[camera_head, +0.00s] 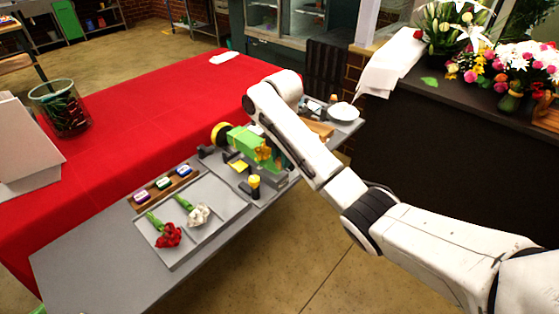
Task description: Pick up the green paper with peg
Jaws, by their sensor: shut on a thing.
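The green paper (244,139) is a bright green folded or rolled piece near the middle of the grey table, with a yellow peg-like part (263,153) at its right end. My gripper (270,160) is at the paper's right end, largely hidden behind my white arm. It is shut on the green paper at its peg end. The fingertips do not show clearly, and I cannot tell whether the paper touches the things under it.
A grey tray (215,232) holds a red flower (168,236) and a white flower (199,215). A wooden rack (163,188) with small spools lies behind it. A yellow-topped item (254,182) stands close to my gripper. The table's front left (80,270) is clear.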

